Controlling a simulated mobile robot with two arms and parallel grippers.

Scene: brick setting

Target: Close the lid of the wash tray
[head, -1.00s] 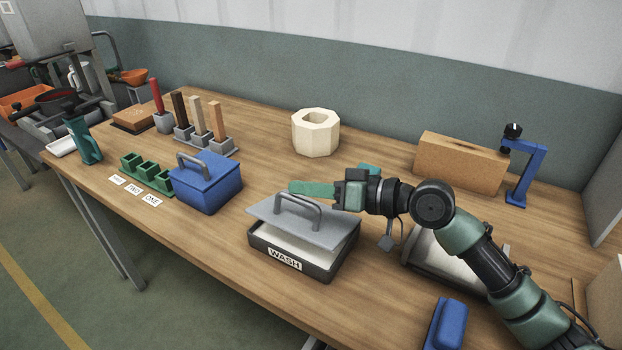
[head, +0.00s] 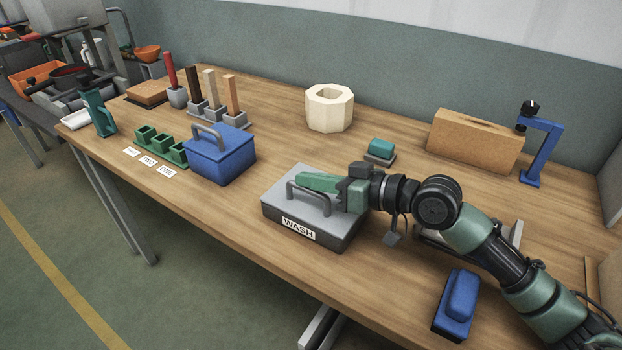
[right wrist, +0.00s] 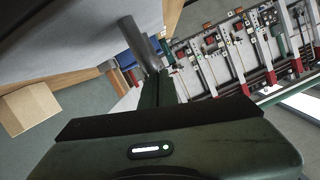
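The wash tray (head: 338,245) is a dark box with a WASH label on its front, near the table's front edge. Its grey lid (head: 275,189) lies flat over it, with no gap visible at the front. The lid's arched handle (head: 291,197) stands on top and also shows in the right wrist view (right wrist: 139,45). My right gripper (head: 305,180) reaches in from the right, low over the lid beside the handle. Its green fingers look shut together in the right wrist view (right wrist: 163,90), with nothing seen between them; whether they touch the lid is unclear. My left gripper is out of view.
A blue lidded box (head: 222,160) stands left of the tray. A blue block (head: 457,303) lies at the front right, and a small green-topped block (head: 381,148) sits behind my gripper. A cream octagonal ring (head: 329,108) stands farther back. Table between is clear.

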